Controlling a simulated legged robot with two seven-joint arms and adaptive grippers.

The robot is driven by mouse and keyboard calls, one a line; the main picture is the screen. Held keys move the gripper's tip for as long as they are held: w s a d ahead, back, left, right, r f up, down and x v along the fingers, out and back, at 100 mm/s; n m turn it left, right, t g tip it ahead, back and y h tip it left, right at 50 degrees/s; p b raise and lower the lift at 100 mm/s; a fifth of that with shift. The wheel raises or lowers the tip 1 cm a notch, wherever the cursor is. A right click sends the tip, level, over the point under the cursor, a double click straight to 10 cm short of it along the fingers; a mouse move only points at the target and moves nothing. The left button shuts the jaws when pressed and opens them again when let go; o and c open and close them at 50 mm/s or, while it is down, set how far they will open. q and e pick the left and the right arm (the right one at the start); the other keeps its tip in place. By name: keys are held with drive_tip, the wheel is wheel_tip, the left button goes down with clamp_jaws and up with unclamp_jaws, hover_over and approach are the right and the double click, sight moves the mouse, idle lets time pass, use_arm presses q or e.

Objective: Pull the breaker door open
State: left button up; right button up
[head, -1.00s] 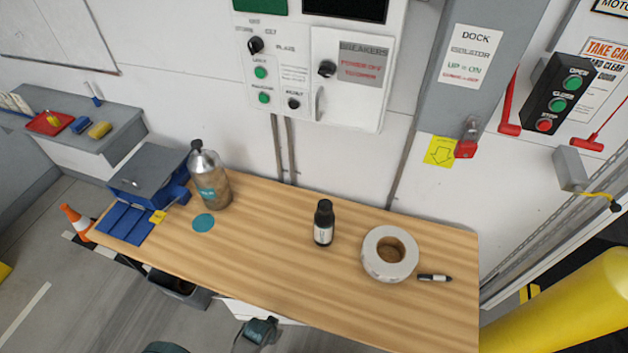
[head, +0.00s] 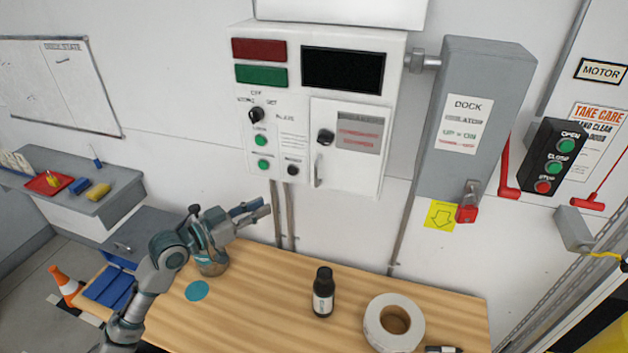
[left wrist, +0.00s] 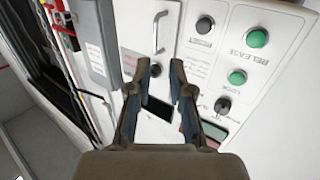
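The breaker door (head: 364,174) is a white panel at the right of the white control box (head: 240,105) on the wall. It looks closed. It has a black knob (head: 326,137), a grey label and a thin upright handle (head: 318,170) on its left edge. My left gripper (head: 262,207) is below and left of the door, over the bench's back part, apart from the box. In the left wrist view, its two fingers (left wrist: 159,72) are spread with nothing between them. The door handle (left wrist: 159,32) shows there beyond the fingertips. My right gripper is not in view.
The grey isolator box (head: 475,120) stands right of the control box. The space before the door is clear.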

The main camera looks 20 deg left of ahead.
sight(316, 184)
use_arm(q)
drive_tip(key=shift+h, duration=0.3)
drive_tip(key=p+x, duration=0.1)
drive_tip(key=x, duration=0.4)
drive_tip(key=r+p+x, duration=0.1)
drive_tip(key=p+x, duration=0.1)
drive_tip(key=x, duration=0.4)
drive_tip(key=r+p+x, duration=0.1)
drive_tip(key=x, duration=0.5)
drive_tip(key=shift+d, duration=0.15)
drive_tip(key=shift+r, duration=0.1)
clamp_jaws()
